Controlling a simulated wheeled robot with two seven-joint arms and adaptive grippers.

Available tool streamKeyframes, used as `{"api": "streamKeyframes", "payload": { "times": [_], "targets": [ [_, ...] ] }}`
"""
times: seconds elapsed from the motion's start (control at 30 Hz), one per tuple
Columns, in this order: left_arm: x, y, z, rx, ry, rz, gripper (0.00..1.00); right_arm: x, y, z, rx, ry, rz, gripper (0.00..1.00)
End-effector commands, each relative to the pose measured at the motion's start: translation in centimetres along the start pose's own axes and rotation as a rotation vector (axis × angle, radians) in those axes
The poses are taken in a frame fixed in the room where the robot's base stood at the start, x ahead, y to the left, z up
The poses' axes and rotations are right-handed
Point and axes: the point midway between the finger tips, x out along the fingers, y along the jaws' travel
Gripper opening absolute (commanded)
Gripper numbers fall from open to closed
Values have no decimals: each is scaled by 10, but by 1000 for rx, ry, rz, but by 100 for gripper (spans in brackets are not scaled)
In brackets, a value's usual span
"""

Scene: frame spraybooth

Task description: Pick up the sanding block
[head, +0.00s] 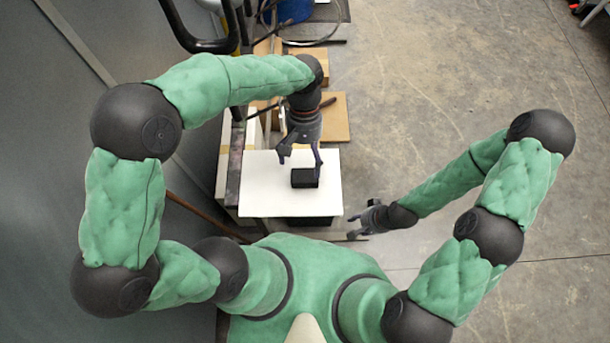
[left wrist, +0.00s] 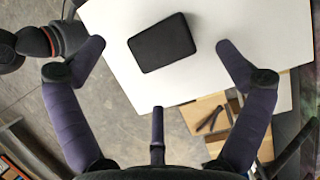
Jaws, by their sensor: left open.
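The sanding block (head: 304,178) is a small black block lying on a white board (head: 262,198) in the head view. In the left wrist view the block (left wrist: 162,43) lies flat on the white surface (left wrist: 240,22), a little beyond my fingertips and between their lines. My left gripper (head: 301,157) is open above the far side of the block, and its spread fingers (left wrist: 161,52) hold nothing. My right gripper (head: 356,226) is off to the right of the board, apart from it; its fingers look spread and empty.
Behind the board lie brown wooden pieces (head: 334,117) with a dark tool on them. A blue bucket (head: 289,10) and dark hoses are at the far end. A grey wall (head: 40,150) closes off the left. Concrete floor (head: 440,90) to the right is clear.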

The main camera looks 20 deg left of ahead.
Motion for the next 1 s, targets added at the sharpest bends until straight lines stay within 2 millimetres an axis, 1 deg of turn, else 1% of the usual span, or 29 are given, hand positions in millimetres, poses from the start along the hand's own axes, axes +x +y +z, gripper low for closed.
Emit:
{"api": "streamKeyframes", "payload": {
  "times": [0.2, 0.3, 0.43, 0.63, 0.67, 0.7, 0.77, 0.8, 0.87, 0.9, 1.0],
  "targets": [
    [32, -1, 0, 1, -3, -2, 100, 4, 1, 0, 0, 0, 0, 40],
    [42, -1, 0, 1, -1, -1, 100, 4, 2, 0, 0, 0, 0, 40],
    [47, -1, 0, 1, -1, -1, 100, 4, 2, 0, 0, 0, 0, 40],
    [47, -1, 0, 1, -1, 0, 100, 4, 2, 0, 0, 0, 0, 40],
    [47, -1, 0, 1, -1, 0, 92, 4, 2, 0, 0, 0, 0, 40],
    [47, -1, 0, 1, -1, 0, 80, 4, 2, 0, 0, 0, 0, 40],
    [47, -1, 0, 1, -1, 0, 63, 4, 2, 0, 0, 0, 0, 40],
    [47, -1, 0, 1, -1, 0, 52, 4, 2, 0, 0, 0, 0, 40],
    [47, -1, 0, 1, -1, 0, 35, 4, 2, 0, 0, 0, 0, 40],
    [48, -1, 0, 1, -2, -1, 29, 4, 2, 0, 0, 0, 0, 40],
    [48, -1, 0, 1, -2, -1, 28, 4, 2, 0, 0, 0, 0, 40]
  ]
}}
